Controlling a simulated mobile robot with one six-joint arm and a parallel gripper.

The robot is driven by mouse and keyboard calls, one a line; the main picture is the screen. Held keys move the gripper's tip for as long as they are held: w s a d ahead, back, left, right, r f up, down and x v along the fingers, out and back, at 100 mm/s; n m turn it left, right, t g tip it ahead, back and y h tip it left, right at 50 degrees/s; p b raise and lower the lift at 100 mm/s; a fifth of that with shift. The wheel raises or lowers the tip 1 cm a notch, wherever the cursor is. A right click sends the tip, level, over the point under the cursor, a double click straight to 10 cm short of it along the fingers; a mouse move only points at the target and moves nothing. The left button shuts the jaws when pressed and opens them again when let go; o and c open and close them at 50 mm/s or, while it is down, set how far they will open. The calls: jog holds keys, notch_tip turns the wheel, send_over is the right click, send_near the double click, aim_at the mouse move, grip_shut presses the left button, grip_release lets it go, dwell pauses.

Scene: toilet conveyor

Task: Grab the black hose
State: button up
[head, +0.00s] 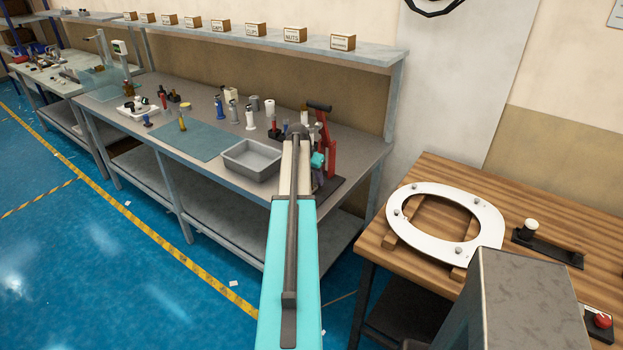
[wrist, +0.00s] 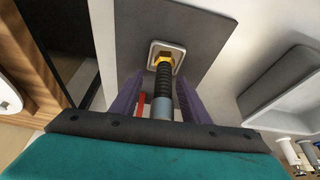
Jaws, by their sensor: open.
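In the wrist view, the black hose (wrist: 163,85) is ribbed, with a brass-yellow nut (wrist: 163,60) at its far end and a grey sleeve (wrist: 162,107) at its near end. The nut sits over a pale square piece (wrist: 178,50) on a dark grey mat. My gripper (wrist: 159,88) is open, its two purple fingers on either side of the hose, with a gap showing. In the head view my arm hides the hose, and I cannot make out the fingers there.
A red stand with a black handle (head: 326,150) is close to my arm on the grey workbench (head: 215,125). A grey tray (head: 252,158) lies to its left. A wooden table (head: 425,175) with a white toilet seat (head: 480,212) stands at the right.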

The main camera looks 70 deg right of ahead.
dwell(0.5)
grip_shut()
jog(key=shift+r+b, duration=1)
jog(key=shift+r, duration=0.6)
jog(key=s+a+r+b, duration=0.1)
jog(key=a+b, duration=0.3)
jog(key=a, duration=1.2)
jog(key=shift+s+r, duration=0.2)
jog(key=shift+r, duration=0.2)
